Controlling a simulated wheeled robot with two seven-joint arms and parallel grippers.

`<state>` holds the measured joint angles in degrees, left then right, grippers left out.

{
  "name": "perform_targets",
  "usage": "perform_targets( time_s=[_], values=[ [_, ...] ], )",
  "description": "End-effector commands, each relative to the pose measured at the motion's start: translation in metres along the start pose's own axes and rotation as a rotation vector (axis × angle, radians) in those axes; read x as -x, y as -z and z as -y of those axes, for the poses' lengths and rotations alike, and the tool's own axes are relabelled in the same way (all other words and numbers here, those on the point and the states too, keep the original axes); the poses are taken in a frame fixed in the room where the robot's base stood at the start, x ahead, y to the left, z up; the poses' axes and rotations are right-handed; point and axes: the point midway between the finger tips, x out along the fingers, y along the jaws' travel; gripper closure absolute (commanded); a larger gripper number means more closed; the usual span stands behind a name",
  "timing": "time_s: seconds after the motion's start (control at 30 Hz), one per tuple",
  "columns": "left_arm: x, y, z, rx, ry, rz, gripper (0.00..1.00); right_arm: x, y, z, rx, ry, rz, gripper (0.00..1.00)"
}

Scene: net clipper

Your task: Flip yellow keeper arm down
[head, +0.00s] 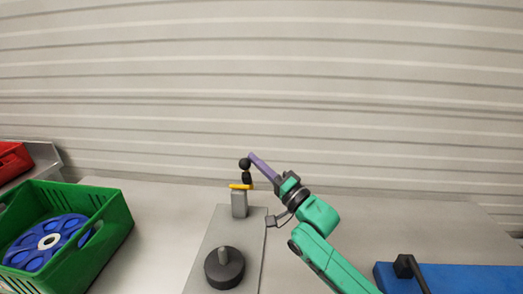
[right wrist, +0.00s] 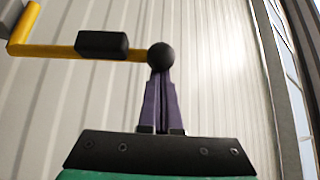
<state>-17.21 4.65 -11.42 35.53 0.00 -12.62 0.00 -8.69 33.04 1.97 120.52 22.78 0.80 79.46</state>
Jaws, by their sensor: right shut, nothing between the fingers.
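The yellow keeper arm (head: 240,187) sits on top of a grey post and stands up from it, with a black sleeve (head: 247,178) and a black ball (head: 245,163) at its upper end. My right gripper (head: 251,156) has purple fingers and reaches in from the right at the ball's height. In the right wrist view the keeper arm (right wrist: 47,50) runs in from the left to the ball (right wrist: 161,55). The shut purple fingers (right wrist: 160,77) are right at the ball, touching or nearly touching it, not around it. My left gripper is not in view.
The grey post (head: 239,205) stands on a grey plate (head: 207,259) with a round black knob (head: 224,267) nearer me. A green crate (head: 112,223) holding a blue reel (head: 35,253) is at left. A blue object (head: 470,279) lies at lower right. The table's right middle is clear.

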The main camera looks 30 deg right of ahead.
Motion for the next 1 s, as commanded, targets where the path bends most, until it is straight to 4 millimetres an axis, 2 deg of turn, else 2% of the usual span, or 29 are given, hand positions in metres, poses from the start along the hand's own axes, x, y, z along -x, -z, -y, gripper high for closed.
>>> perform_targets(
  time_s=[0.03, 0.1, 0.4, 0.63, 1.0],
  values=[
    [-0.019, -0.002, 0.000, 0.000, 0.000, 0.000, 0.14, 0.008, -0.010, -0.011, 0.030, 0.026, 0.001, 1.00],
    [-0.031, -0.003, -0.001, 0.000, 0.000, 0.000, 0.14, 0.016, -0.018, -0.012, 0.079, 0.069, 0.002, 1.00],
    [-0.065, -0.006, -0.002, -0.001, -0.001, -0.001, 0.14, 0.040, -0.046, -0.019, 0.257, 0.224, 0.003, 1.00],
    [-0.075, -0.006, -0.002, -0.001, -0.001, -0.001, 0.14, 0.049, -0.057, -0.025, 0.272, 0.238, 0.002, 1.00],
    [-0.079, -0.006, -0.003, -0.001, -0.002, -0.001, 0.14, 0.052, -0.060, -0.027, 0.272, 0.237, 0.001, 1.00]
  ],
)
